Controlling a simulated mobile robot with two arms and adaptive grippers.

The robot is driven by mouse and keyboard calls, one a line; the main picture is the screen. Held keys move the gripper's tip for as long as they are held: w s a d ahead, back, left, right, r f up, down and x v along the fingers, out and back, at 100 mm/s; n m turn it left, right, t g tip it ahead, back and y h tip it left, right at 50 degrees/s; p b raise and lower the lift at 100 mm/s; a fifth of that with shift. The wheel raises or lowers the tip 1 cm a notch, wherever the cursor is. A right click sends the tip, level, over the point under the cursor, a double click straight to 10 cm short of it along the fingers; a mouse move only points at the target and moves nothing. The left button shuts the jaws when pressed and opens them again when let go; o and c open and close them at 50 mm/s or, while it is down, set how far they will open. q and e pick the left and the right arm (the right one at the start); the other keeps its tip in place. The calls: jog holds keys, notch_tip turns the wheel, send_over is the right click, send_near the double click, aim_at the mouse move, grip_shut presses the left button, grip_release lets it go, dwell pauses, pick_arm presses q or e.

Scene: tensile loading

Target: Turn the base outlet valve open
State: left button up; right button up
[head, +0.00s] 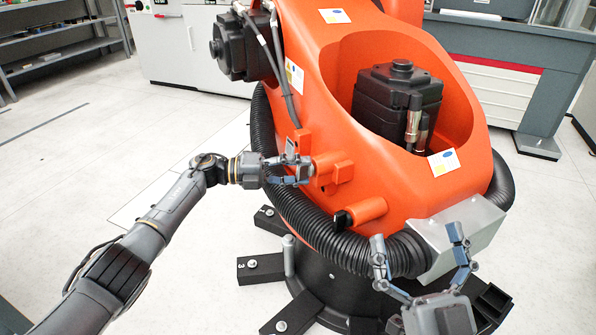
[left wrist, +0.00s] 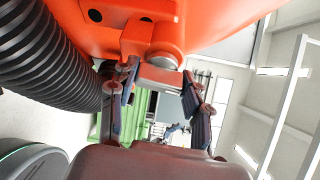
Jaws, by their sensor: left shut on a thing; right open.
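My left gripper (head: 302,164) is against the side of the orange machine body (head: 395,195), its fingers closed about a small fitting there. An orange stub with a black knob (head: 343,219) sits lower on the body, apart from the fingers. My right gripper (head: 418,245) is open and empty, in front of the grey sheet-metal box.
A black ribbed hose (head: 310,222) curves around the base below my left gripper. It also shows close by in the left wrist view (left wrist: 50,65). Black base feet (head: 262,268) stick out over the floor. The grey box (head: 465,235) is near my right gripper. Floor at left is clear.

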pick_arm(q)
jog(key=o, duration=1.2)
jog(key=shift+c, duration=0.2)
jog(key=s+a, duration=0.2)
jog(key=a, duration=0.9)
jog(key=shift+a+r, duration=0.3)
jog(key=shift+a, duration=0.1)
